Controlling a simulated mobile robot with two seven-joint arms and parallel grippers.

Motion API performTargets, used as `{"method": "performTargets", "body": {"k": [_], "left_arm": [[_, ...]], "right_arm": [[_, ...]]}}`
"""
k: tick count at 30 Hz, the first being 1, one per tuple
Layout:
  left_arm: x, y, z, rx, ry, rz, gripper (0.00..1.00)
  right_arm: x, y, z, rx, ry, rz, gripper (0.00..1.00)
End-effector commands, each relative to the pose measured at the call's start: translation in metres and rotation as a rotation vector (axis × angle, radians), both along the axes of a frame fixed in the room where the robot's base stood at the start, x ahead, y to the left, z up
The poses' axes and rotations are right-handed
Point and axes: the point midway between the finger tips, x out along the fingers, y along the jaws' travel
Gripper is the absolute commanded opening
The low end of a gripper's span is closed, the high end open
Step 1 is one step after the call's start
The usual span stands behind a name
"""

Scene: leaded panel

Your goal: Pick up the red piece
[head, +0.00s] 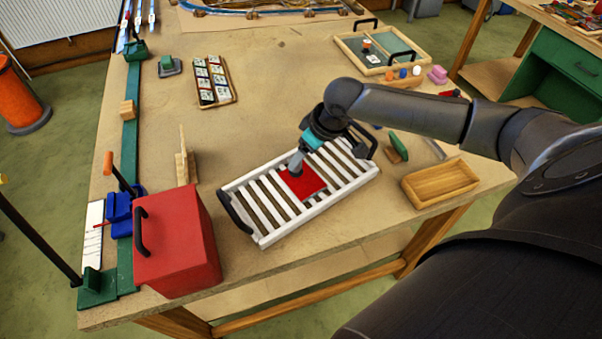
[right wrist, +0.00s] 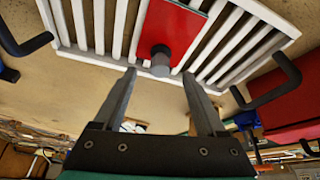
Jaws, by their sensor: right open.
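The red piece (head: 303,182) is a flat red rectangle lying on a white slatted rack (head: 262,238) with black end handles. In the right wrist view the red piece (right wrist: 172,28) has a short grey round knob (right wrist: 161,62) standing at its near edge. My right gripper (head: 301,153) reaches in from the right over the rack, close to the red piece. In the right wrist view its two fingers (right wrist: 159,76) are apart, with the knob just beyond and between the tips. Nothing is held. In the head view the gripper hides part of the rack. My left gripper is not in view.
A red box (head: 180,240) with a black handle stands left of the rack. A wooden tray (head: 440,184) and a green block (head: 398,146) lie to its right. A tray of small tiles (head: 212,82) is behind. Bare tabletop lies between.

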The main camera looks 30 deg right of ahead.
Motion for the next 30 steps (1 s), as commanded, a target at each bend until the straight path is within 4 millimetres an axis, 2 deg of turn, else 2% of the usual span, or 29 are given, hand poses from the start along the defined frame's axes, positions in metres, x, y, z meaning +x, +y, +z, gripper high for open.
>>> {"method": "performTargets", "body": {"k": [5,15,25,30], "left_arm": [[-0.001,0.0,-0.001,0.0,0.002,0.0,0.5],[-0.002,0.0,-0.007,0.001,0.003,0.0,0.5],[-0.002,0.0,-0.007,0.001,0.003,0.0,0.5],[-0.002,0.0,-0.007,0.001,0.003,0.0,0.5]], "right_arm": [[0.005,0.002,-0.009,0.002,0.0,0.0,0.74],[0.022,0.008,-0.045,0.001,0.001,0.0,0.74],[0.024,0.008,-0.049,0.0,0.0,0.001,0.74],[0.024,0.008,-0.049,0.0,0.0,0.001,0.55]]}}
